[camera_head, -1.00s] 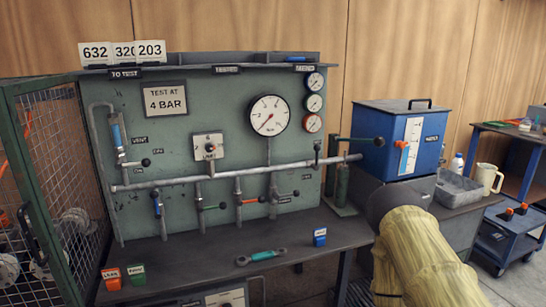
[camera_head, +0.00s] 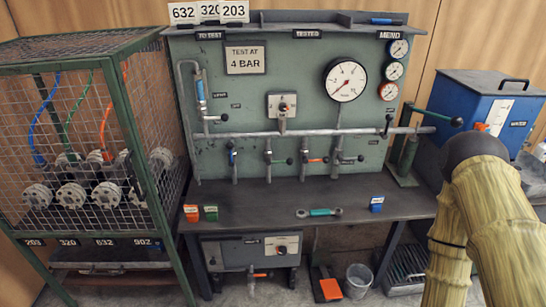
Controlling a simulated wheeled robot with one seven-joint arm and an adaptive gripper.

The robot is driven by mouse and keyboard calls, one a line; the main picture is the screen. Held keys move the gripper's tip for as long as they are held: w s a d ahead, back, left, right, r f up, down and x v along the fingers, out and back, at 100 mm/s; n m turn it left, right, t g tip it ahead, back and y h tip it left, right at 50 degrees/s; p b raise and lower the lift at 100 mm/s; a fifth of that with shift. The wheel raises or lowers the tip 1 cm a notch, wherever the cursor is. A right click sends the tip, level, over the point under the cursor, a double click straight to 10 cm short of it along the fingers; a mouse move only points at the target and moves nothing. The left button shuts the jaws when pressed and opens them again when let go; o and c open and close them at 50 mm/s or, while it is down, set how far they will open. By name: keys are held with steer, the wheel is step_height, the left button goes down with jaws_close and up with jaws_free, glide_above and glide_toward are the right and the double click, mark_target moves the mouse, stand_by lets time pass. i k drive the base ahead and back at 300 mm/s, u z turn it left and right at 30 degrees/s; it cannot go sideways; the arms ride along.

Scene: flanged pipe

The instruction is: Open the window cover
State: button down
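No part that I can clearly tell to be the window cover shows. A green mesh cage (camera_head: 127,130) stands at the left, with several flanged pipe pieces (camera_head: 72,197) and blue, green and orange hoses inside. Its mesh side panels look closed. A green test panel (camera_head: 240,110) with gauges, pipes and small valves stands behind the dark bench (camera_head: 260,203). A blue tank (camera_head: 490,105) with a white level scale is at the right, partly hidden by my arm. My yellow-sleeved arm fills the lower right; my gripper is out of view.
A green-handled wrench (camera_head: 319,212), a blue block (camera_head: 377,204), and orange (camera_head: 191,213) and green (camera_head: 210,213) blocks lie on the bench. Below are a grey box (camera_head: 252,250), an orange pedal (camera_head: 327,285) and a bucket (camera_head: 358,280). The bench's middle is clear.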

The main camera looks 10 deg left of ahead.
mark_target(213, 251)
steer(key=u, duration=1)
steer(key=k, duration=0.5)
steer(key=z, duration=0.6)
steer(key=i, duration=0.7)
steer(key=u, duration=0.8)
